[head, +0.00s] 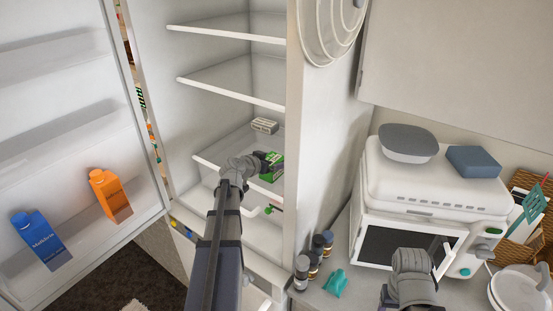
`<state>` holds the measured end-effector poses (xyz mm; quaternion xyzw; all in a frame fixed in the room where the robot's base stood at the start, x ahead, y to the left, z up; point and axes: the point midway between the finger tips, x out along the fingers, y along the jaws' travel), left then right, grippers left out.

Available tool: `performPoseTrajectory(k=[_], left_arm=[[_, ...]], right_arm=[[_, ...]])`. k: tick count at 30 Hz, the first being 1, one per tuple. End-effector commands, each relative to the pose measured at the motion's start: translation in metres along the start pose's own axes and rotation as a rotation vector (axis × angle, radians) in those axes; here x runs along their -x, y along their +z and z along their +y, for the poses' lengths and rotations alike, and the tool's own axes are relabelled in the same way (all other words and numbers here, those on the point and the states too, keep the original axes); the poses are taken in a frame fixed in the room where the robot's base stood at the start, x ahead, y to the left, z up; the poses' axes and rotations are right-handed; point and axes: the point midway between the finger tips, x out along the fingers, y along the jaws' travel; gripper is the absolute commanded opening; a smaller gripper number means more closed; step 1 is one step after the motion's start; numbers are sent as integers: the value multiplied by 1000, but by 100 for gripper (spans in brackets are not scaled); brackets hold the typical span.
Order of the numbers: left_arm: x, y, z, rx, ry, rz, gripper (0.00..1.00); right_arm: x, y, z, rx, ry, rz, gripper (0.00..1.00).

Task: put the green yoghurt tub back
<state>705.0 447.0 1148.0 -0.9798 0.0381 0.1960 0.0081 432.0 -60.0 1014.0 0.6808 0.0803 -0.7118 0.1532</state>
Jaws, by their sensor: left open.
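The fridge stands open. A green tub (273,170) with pale markings sits on the fridge's lower shelf (213,168), near its right front. My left gripper (262,160) reaches into the fridge and is open, with its dark fingers right at the left side of the tub. The wrist hides part of the shelf, and I cannot tell whether the fingers touch the tub. My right gripper (412,275) is over the counter in front of the microwave; its jaws are hidden from view.
A small whitish pack (265,126) sits behind the tub. The open door, left, holds a blue carton (42,240) and an orange carton (110,195). The fridge's right wall is close. Jars (312,262) and a teal item (335,283) crowd the counter before the microwave (410,240).

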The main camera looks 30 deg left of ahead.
Motion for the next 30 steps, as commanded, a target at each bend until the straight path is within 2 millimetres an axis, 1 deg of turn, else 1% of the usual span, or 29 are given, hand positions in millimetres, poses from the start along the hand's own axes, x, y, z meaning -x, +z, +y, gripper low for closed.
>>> performPoseTrajectory(k=[1, 3, 9, 13, 15, 19, 30], left_arm=[[16, -3, 2, 1, -1, 0, 100], [32, -3, 2, 3, -2, 1, 100], [71, -3, 2, 2, -2, 0, 100], [89, -2, 2, 3, -1, 1, 100], [95, -2, 1, 2, -1, 0, 100], [102, -1, 1, 1, 0, 0, 100], [103, 0, 0, 1, 1, 0, 100]], right_arm=[[9, 0, 1, 0, 0, 0, 63], [15, 1, 1, 1, 0, 0, 63], [29, 2, 3, 1, 0, 0, 63], [36, 2, 3, 0, 0, 0, 63], [38, 2, 4, -1, 0, 0, 63], [40, 2, 4, -2, -1, 0, 63], [39, 2, 4, -2, -1, 0, 63]])
